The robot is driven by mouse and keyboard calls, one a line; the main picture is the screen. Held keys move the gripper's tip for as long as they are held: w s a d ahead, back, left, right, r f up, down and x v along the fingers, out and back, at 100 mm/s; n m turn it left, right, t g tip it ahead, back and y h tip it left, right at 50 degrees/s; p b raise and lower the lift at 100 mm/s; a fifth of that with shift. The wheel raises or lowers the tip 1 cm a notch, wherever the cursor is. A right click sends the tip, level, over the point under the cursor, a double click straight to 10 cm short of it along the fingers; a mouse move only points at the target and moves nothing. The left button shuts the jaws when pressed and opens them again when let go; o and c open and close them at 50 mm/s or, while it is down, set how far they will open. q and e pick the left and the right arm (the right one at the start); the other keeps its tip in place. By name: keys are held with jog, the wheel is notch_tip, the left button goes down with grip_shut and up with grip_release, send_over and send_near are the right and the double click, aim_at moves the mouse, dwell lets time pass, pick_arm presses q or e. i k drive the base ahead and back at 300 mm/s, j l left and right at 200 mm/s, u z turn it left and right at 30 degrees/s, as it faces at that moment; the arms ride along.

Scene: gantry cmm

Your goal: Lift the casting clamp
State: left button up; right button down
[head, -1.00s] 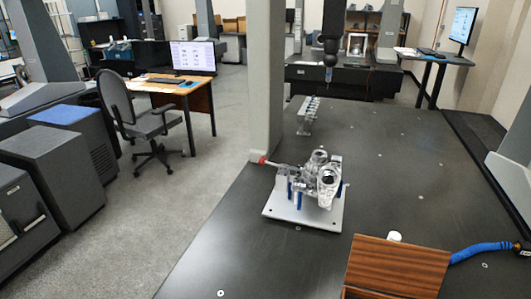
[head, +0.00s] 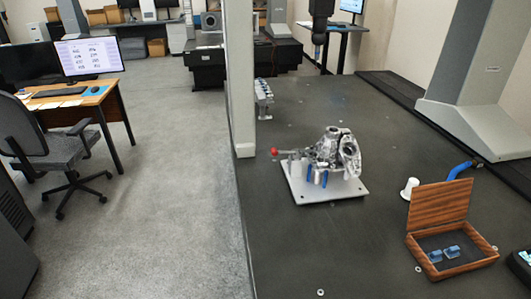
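The casting clamp shows in the head view as a lever with a red knob (head: 274,151). It reaches out to the left from the fixture. The silver metal casting (head: 338,148) sits on blue supports on a light grey fixture plate (head: 345,190). The plate rests on the dark table. The lever looks about level, and its tip over the casting is too small to make out. Neither of my grippers is in view.
A grey column (head: 241,80) rises behind the fixture. An office chair (head: 55,150) and desk (head: 100,100) stand left; the floor between is clear.

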aim_at(274, 152)
jog(key=i+j+z, duration=0.15)
jog(key=j+z, duration=0.8)
jog(key=j, duration=0.15)
jog(key=j+z, duration=0.5)
jog(key=k+j+z, duration=0.25)
jog(key=j+z, duration=0.25)
jog(key=j, duration=0.15)
